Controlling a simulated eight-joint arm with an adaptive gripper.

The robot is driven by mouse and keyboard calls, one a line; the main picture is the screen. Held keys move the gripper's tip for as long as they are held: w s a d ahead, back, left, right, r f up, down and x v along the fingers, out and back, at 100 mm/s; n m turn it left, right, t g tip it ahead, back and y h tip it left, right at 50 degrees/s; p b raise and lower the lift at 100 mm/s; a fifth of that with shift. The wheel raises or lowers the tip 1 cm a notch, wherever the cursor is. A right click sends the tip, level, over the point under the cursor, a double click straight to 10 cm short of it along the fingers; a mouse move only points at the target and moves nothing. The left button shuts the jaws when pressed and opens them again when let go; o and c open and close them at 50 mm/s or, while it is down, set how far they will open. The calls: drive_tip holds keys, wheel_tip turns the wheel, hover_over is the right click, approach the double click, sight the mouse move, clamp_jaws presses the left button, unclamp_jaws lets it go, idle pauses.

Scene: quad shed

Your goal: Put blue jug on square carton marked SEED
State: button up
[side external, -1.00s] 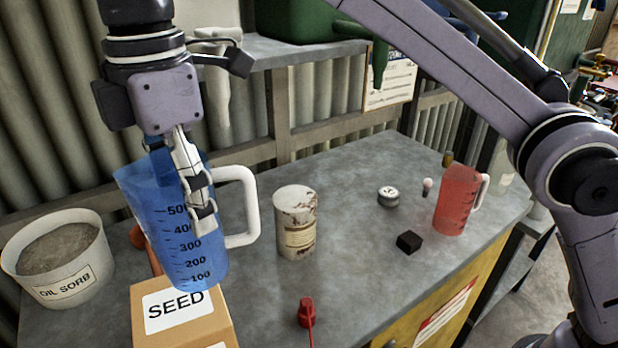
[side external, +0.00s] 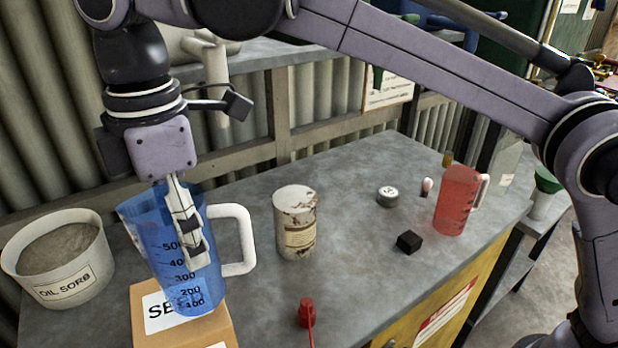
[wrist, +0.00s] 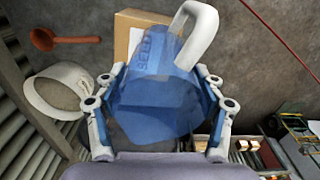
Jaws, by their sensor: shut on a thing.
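The blue jug (side external: 170,262) is see-through, with dark volume marks and a white handle (side external: 236,238) on its right side. My gripper (side external: 188,250) is shut on its body, and the jug is upright or nearly so. The square carton marked SEED (side external: 200,328) is tan with a white label, at the front left of the bench. The jug's bottom overlaps the carton's top and label in the side view; whether they touch, I cannot tell. In the wrist view, the jug (wrist: 150,85) sits between both fingers, and the carton (wrist: 128,22) shows beyond it.
A white OIL SORB tub (side external: 75,283) stands left of the carton. A rusty white can (side external: 296,225) stands right of the jug. A red jug (side external: 458,205), a black block (side external: 409,241) and a small tin (side external: 387,196) are farther right. A red object (side external: 306,312) lies near the carton.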

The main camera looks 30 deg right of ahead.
drive_tip(key=shift+f, duration=1.85)
drive_tip(key=shift+f, duration=0.1)
drive_tip(key=o, duration=1.2)
wheel_tip(320, 180, up, 8)
drive_tip(key=shift+f, duration=0.15)
drive_tip(key=shift+d, duration=0.1)
